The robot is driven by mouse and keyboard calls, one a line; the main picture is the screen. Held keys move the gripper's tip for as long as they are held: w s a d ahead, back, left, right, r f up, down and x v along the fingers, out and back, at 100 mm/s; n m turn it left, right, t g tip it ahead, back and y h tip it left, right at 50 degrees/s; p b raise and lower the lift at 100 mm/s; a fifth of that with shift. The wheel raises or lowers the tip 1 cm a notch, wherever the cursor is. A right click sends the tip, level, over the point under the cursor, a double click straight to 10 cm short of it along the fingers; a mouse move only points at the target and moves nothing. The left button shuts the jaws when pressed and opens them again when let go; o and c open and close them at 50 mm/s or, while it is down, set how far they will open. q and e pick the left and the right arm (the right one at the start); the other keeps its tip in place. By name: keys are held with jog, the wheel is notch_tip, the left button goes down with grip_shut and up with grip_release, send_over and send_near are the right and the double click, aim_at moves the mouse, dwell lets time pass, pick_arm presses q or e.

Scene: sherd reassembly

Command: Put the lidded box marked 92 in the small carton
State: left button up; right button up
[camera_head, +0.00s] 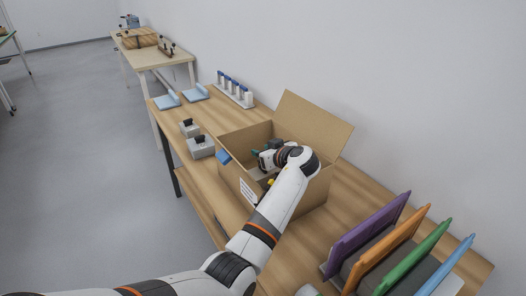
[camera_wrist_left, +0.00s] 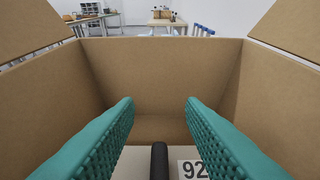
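The small carton (camera_head: 318,190) stands open on the wooden table, with a flap raised at the back and a white label on its near side. My left gripper (camera_head: 262,156) reaches down inside it. In the left wrist view its teal fingers (camera_wrist_left: 160,115) are apart, and the carton walls (camera_wrist_left: 160,75) surround them. The lidded box marked 92 (camera_wrist_left: 140,168) lies low inside the carton, its black handle (camera_wrist_left: 159,162) between the fingers with gaps on both sides. Most of the box is cut off or hidden. My right gripper is not in view.
Two grey boxes with black handles (camera_head: 201,148) stand left of the carton. Behind are blue trays (camera_head: 168,101) and a rack of blue-capped tubes (camera_head: 234,90). Coloured upright panels (camera_head: 400,250) fill the near right. A blue piece (camera_head: 224,156) is at the carton's left edge.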

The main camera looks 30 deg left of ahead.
pick_arm(q)
jog(key=shift+f, duration=0.1)
jog(key=shift+r+p, duration=0.3)
jog(key=shift+p, duration=0.1)
jog(key=shift+d+r+p, duration=0.1)
jog(key=shift+r+p, duration=0.35)
jog(key=shift+p, duration=0.05)
jog(key=v, duration=1.2)
jog(key=shift+f+b, duration=0.15)
jog(key=shift+b, duration=0.25)
jog(key=shift+w+d, duration=0.1)
jog(key=shift+w, duration=0.05)
